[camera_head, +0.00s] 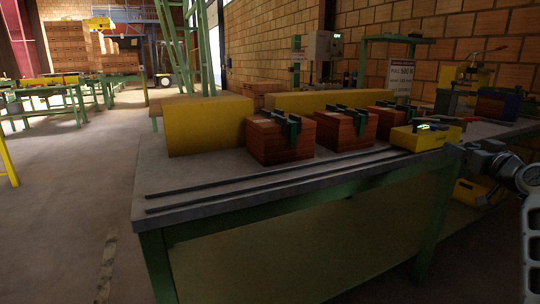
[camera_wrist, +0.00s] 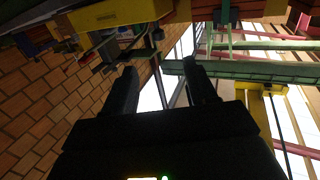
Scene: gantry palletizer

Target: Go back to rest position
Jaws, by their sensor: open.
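My gripper (camera_wrist: 159,66) shows in the wrist view as two dark fingers standing well apart. I see nothing held between them. Behind the fingers are a bright opening and green and red beams, seen at a tilt. In the head view a grey part of my arm (camera_head: 492,165) reaches in from the right, beside the front edge of the workbench (camera_head: 240,200). The fingers cannot be made out in the head view.
Several reddish-brown blocks with dark green clamps, including a near one (camera_head: 275,145), stand on the bench. Yellow blocks (camera_head: 205,125) stand behind and left. A yellow device (camera_head: 425,138) lies near my arm.

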